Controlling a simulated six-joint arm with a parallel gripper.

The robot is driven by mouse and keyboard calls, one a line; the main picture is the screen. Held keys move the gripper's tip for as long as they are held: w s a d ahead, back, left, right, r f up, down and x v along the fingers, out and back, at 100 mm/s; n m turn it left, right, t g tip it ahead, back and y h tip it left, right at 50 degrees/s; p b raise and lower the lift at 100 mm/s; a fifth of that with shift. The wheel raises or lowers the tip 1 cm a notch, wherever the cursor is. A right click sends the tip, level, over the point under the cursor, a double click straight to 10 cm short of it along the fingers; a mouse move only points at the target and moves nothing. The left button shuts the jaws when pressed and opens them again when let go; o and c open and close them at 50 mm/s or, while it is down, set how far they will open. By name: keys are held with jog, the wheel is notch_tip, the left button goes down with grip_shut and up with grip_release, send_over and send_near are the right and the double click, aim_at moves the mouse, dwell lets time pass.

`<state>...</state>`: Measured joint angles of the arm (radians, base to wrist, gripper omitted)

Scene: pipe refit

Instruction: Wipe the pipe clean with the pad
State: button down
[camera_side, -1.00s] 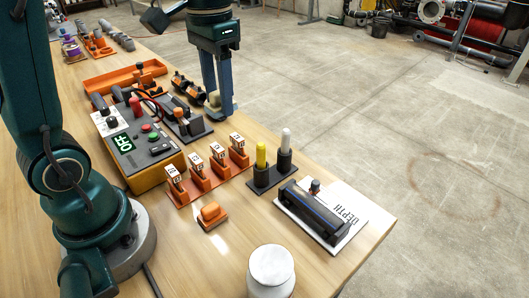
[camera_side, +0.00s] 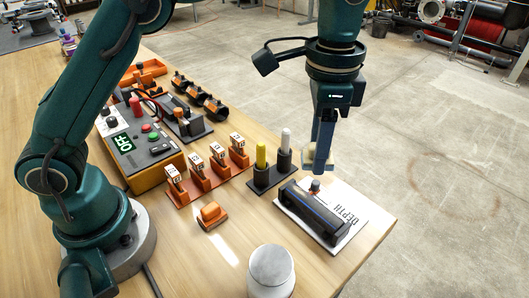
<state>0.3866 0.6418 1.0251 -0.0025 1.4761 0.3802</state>
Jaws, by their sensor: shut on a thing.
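My gripper (camera_side: 318,166) points down at the right of the table, fingers shut on a small pale block, which looks like the pad (camera_side: 309,158). The fingers largely hide it. The gripper is just above or behind a dark bar with a blue line (camera_side: 314,213), which lies slantwise on a white card marked DEPTH (camera_side: 350,205). This bar may be the pipe; I cannot tell for sure. I see no clear contact between pad and bar. Any dirt is too small to make out.
A knob (camera_side: 315,186) stands close below the fingertips. A holder with yellow and white markers (camera_side: 272,180) is left of the bar. Orange numbered holders (camera_side: 208,172), a control box reading OFF (camera_side: 145,145), dark-and-orange clamps (camera_side: 200,95) and a white jar (camera_side: 271,270) stand around.

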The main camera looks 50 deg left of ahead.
aim_at(312, 201)
jog(key=shift+s+d+f, duration=0.25)
jog(key=shift+d+f, duration=0.1)
jog(key=shift+f, duration=3.7)
jog(key=shift+a+f, duration=0.15)
jog(key=shift+a, duration=2.85)
jog(key=shift+d, duration=3.1)
jog(key=shift+a+r, duration=0.15)
jog(key=shift+r, duration=3.9)
jog(key=shift+m, duration=0.3)
